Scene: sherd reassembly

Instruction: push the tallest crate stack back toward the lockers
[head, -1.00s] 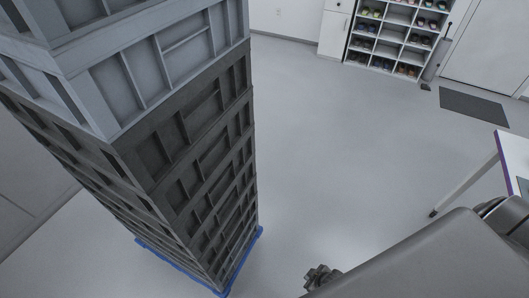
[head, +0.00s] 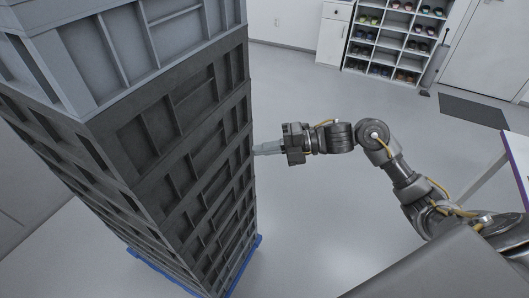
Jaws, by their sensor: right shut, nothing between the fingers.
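A tall crate stack (head: 185,150) fills the left of the head view. Its upper crates are light grey and the lower ones dark grey, and it stands upright on a blue base (head: 243,262). Its top is cut off by the frame. My right gripper (head: 262,149) is shut and empty, with its fingertips at the stack's right edge. I cannot tell whether they touch it. My left gripper is not in view. No lockers can be made out for certain.
A white shelf unit with shoes (head: 397,38) stands at the back beside a white cabinet (head: 333,35). A dark mat (head: 474,111) lies before a door. A white table (head: 517,150) with a purple edge is at the right. The floor between is clear.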

